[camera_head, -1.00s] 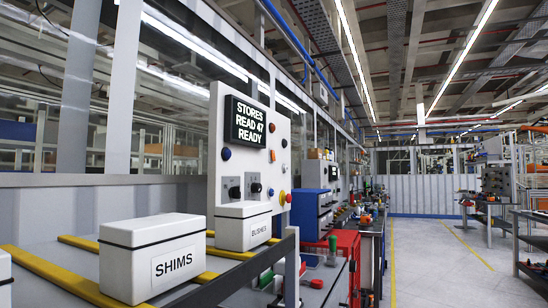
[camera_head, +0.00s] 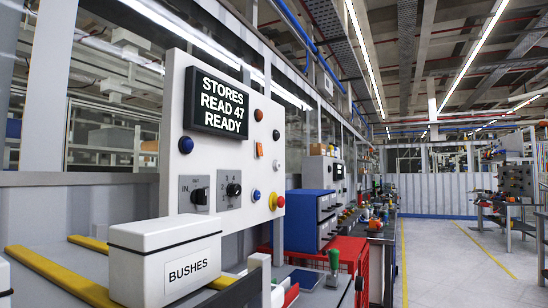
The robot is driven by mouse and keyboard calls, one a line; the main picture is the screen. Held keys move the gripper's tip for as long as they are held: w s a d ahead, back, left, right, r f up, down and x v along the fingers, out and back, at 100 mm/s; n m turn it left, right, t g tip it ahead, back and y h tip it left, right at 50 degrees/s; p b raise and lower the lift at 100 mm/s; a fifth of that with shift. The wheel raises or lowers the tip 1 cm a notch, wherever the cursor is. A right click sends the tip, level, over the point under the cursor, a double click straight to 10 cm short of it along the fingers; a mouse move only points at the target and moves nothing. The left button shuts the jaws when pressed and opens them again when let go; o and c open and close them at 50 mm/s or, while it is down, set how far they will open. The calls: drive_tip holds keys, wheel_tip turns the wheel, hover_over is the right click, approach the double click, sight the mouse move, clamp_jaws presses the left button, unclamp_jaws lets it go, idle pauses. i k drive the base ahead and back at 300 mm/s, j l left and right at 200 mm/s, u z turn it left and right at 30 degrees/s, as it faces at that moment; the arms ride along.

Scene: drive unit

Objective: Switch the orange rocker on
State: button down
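A light grey control panel (camera_head: 218,150) stands upright at left of centre, seen at an angle. The orange rocker (camera_head: 259,149) is a small upright rectangle on the panel's right part, below a round orange button or lamp (camera_head: 258,115). It is too small to tell which way the rocker is tipped. A dark display (camera_head: 216,103) on the panel reads "STORES READ 47 READY". My gripper is not in view.
A white box marked BUSHES (camera_head: 165,262) stands in front of the panel's lower part. Two rotary knobs (camera_head: 233,190), blue buttons (camera_head: 185,145) and a red mushroom button (camera_head: 279,201) share the panel. A blue cabinet (camera_head: 305,220) is beyond. The aisle floor (camera_head: 450,265) at right is clear.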

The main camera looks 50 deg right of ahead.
sight(259, 148)
drive_tip(key=i+l, duration=0.15)
drive_tip(key=l, duration=0.35)
drive_tip(key=i+l, duration=0.1)
drive_tip(key=l, duration=0.4)
drive_tip(key=i+l+u, duration=0.1)
drive_tip(key=l, duration=0.4)
drive_tip(key=i+l, duration=0.15)
drive_tip(key=l, duration=0.35)
drive_tip(key=i+l, duration=0.1)
drive_tip(key=l, duration=0.4)
drive_tip(key=u, duration=0.05)
